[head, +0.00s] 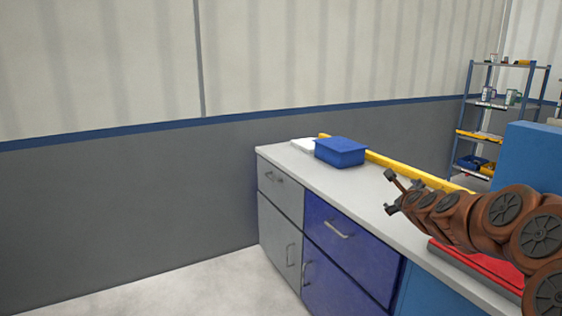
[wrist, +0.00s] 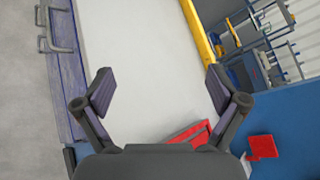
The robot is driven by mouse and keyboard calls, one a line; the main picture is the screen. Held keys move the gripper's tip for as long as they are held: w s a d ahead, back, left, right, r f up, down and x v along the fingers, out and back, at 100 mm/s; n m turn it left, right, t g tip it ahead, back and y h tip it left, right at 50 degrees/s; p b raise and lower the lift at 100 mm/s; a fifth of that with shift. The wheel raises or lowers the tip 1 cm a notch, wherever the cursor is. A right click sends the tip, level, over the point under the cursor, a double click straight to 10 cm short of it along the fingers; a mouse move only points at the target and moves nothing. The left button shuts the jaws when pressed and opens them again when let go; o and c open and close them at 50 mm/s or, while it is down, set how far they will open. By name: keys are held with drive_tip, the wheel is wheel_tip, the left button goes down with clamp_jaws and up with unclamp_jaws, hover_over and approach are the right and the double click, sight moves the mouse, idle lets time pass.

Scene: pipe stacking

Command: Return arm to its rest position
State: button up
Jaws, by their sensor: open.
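My gripper (head: 390,192) is open and empty, stretched out over the grey worktop (head: 290,163) of the cabinet row. In the wrist view its two fingers (wrist: 161,88) stand wide apart with only bare worktop between them. My brown arm reaches in from the lower right of the head view, extended over the counter. No pipes can be made out in either view.
A blue box (head: 340,152) and a white item (head: 304,145) sit at the counter's far end. A yellow rail (head: 400,171) runs along the back edge. A red object (head: 480,265) lies under my arm. A shelf rack (head: 488,103) stands behind, right.

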drive_tip(key=s+a+f+n+g+y, duration=0.1)
drive_tip(key=s+a+n+y, duration=0.2)
drive_tip(key=a, duration=0.4)
drive_tip(key=s+a+f+n+g+y, duration=0.1)
drive_tip(key=s+a+n+g, duration=0.1)
drive_tip(key=s+a+n, duration=0.3)
drive_tip(key=s+a+f+n+g+y, duration=0.2)
drive_tip(key=s+a+f+n+g, duration=0.35)
drive_tip(key=s+a+n, duration=0.6)
drive_tip(key=s+d+f+n+g+h, duration=0.1)
drive_tip(key=s+d+f+n+g, duration=0.15)
drive_tip(key=s, duration=0.95)
drive_tip(key=s+d+f+n+g+h, duration=0.1)
drive_tip(key=s+f+n+g, duration=0.2)
drive_tip(key=s, duration=0.9)
drive_tip(key=s+d+f+n+g+h, duration=0.1)
drive_tip(key=s+d+n+g, duration=0.2)
drive_tip(key=s, duration=0.9)
wheel_tip(320, 180, up, 19)
drive_tip(key=a+n+t+p, duration=0.1)
drive_tip(key=p, duration=1.6)
drive_tip(key=shift+w+a+f, duration=0.15)
drive_tip(key=shift+w+f, duration=0.05)
drive_tip(key=shift+w, duration=0.2)
